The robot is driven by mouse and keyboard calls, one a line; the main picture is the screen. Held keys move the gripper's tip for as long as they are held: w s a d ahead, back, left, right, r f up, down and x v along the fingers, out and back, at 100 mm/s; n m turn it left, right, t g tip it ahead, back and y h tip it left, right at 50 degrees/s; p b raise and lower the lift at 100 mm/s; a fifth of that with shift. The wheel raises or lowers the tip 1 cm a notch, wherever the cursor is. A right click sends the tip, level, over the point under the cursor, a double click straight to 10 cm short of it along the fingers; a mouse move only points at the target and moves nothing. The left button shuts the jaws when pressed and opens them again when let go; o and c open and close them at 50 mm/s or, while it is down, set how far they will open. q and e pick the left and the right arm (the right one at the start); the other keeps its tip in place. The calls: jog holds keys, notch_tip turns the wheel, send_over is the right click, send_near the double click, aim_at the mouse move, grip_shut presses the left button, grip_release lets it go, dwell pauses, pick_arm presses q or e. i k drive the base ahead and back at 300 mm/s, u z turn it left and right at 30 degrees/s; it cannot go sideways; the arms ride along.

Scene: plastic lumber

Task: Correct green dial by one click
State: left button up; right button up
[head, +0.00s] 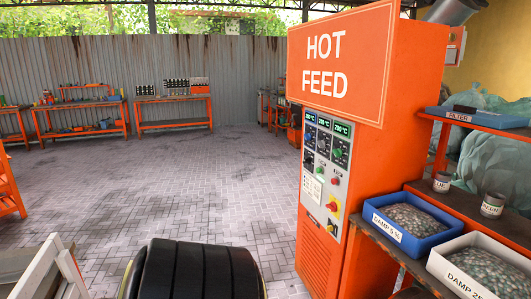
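A tall orange cabinet with a HOT FEED sign (335,50) stands right of centre. Its grey control panel (318,190) faces left and towards me. Near the panel's top are three lit green displays (324,123), whose digits are too small to read surely. Below them is a row of dials. The green dial (337,153) is at the right end, under the right display, and a blue dial (309,136) is at the left end. The green dial's pointer setting is too small to tell. Neither of my grippers is in view.
Lower on the panel are a red button (334,181) and a red-and-yellow switch (333,206). Right of the cabinet, an orange shelf holds a blue tray (383,229), a white tray (440,265) and two cans.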

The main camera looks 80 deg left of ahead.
aim_at(337, 153)
jog(key=u, duration=2.8)
jog(key=i, duration=3.85)
jog(key=z, duration=3.2)
